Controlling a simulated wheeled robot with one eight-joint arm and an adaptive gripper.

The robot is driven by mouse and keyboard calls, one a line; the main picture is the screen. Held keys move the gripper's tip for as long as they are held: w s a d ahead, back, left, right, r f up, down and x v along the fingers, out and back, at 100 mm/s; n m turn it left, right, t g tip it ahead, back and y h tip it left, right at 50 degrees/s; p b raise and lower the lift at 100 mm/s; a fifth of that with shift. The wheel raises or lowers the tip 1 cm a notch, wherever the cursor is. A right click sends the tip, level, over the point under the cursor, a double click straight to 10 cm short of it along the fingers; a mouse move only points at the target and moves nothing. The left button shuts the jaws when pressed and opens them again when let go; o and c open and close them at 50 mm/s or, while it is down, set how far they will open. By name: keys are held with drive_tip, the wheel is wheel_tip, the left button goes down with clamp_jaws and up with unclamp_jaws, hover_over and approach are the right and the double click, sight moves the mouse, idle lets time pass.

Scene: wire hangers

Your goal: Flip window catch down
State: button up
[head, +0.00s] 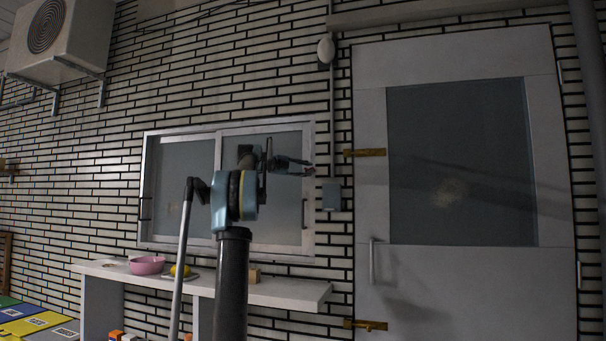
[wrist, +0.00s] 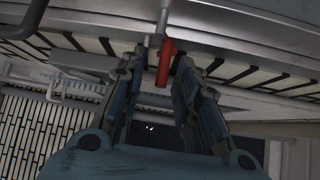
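A red lever on a short metal stem, which looks like the window catch (wrist: 165,62), shows at the top middle of the wrist view. My gripper (wrist: 161,68) is open, with one finger on each side of the red lever. A gap shows between the lever and the left finger; the right finger is close to it, and I cannot tell whether they touch. In the head view my gripper (head: 308,167) is at the right frame of the sliding window (head: 309,140), where a small reddish spot shows. My arm hides part of the window.
A grey box (head: 332,195) is on the wall just right of the window. A door (head: 450,285) stands further right.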

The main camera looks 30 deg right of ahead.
drive_tip(key=shift+d, duration=0.25)
clamp_jaws()
drive_tip(key=shift+s+f+m+t+y, duration=0.1)
drive_tip(key=shift+f+m+t+y, duration=0.2)
drive_tip(key=shift+m+y, duration=0.55)
drive_tip(key=shift+f+m+t+y, duration=0.15)
drive_tip(key=shift+m+t+y, duration=0.25)
drive_tip(key=shift+m+y, duration=0.45)
drive_tip(key=shift+f+y, duration=0.1)
drive_tip(key=shift+y, duration=0.2)
unclamp_jaws()
